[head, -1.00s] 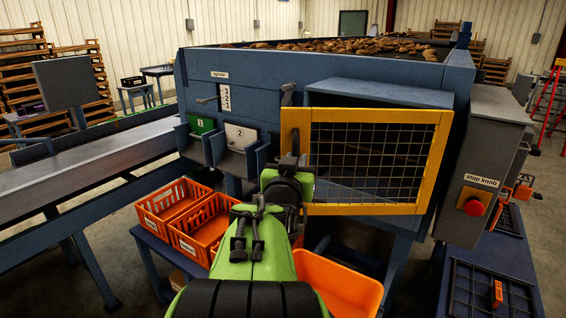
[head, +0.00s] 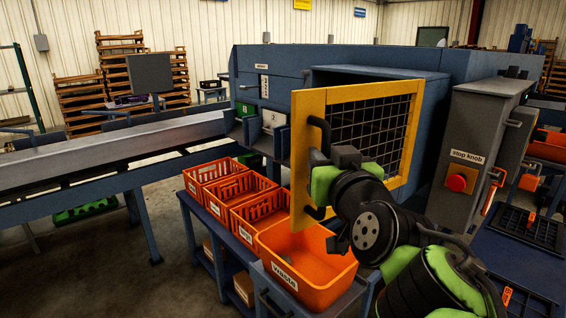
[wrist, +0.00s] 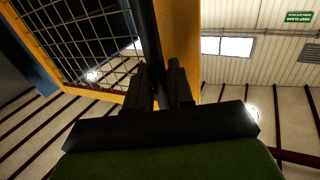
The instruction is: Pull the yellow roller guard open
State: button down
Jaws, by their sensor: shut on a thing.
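The yellow roller guard (head: 299,168) is a yellow frame with wire mesh, swung partly out from the blue grader; its left edge stands toward me. A black bar handle (head: 321,130) runs down that left edge. My gripper (head: 332,160) is at the handle's middle, in front of the frame. In the wrist view, the two dark fingers of my gripper (wrist: 162,85) stand on either side of the black handle (wrist: 143,35), shut on it, with the yellow frame (wrist: 181,45) just beyond. The fingertips are partly hidden in the head view.
An orange waste bin (head: 305,265) stands below the guard, with several orange crates (head: 250,211) to its left. A grey cabinet with a red stop knob (head: 457,183) stands right of the guard. A conveyor (head: 110,145) runs along the left.

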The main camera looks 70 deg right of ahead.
jog(key=s+a+b, duration=0.1)
jog(key=s+a, duration=0.2)
jog(key=s, duration=0.3)
jog(key=shift+s+a, duration=0.15)
jog(key=shift+s, duration=0.15)
jog(key=c, duration=1.2)
grip_release()
jog(key=shift+o, duration=0.2)
